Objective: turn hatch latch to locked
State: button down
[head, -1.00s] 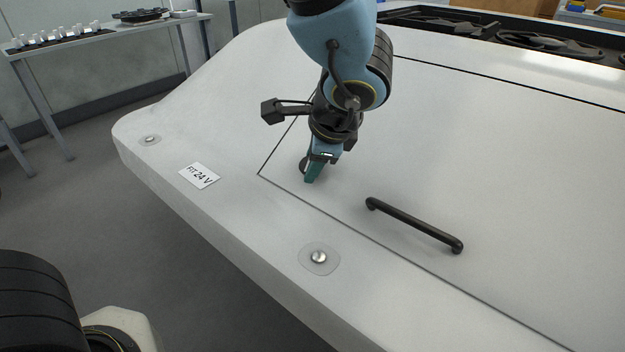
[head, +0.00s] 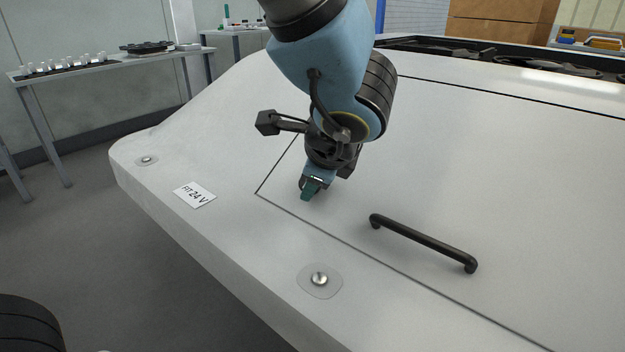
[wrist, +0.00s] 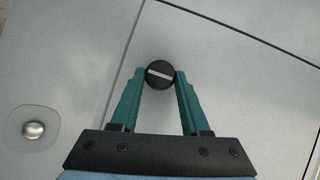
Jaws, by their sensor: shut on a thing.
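The hatch latch (wrist: 160,75) is a round black knob with a white bar across its face, seen in the wrist view between the tips of my gripper (wrist: 160,79). The white bar lies slanted, a little lower at its right end. The two teal fingers touch the knob on its left and right sides. In the head view my gripper (head: 310,190) points down at the near left corner of the hatch panel (head: 500,170), and the latch is hidden behind the fingers.
A black bar handle (head: 425,244) stands on the hatch panel to the right of my gripper. A metal button (head: 319,279) and a "FIT 24 V" label (head: 195,194) sit on the white casing in front. A side table (head: 120,63) with parts is at the far left.

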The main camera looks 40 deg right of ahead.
jog(key=shift+c, duration=1.9)
grip_release()
jog(key=p+v, duration=0.2)
jog(key=v, duration=0.9)
jog(key=shift+w+f, duration=0.1)
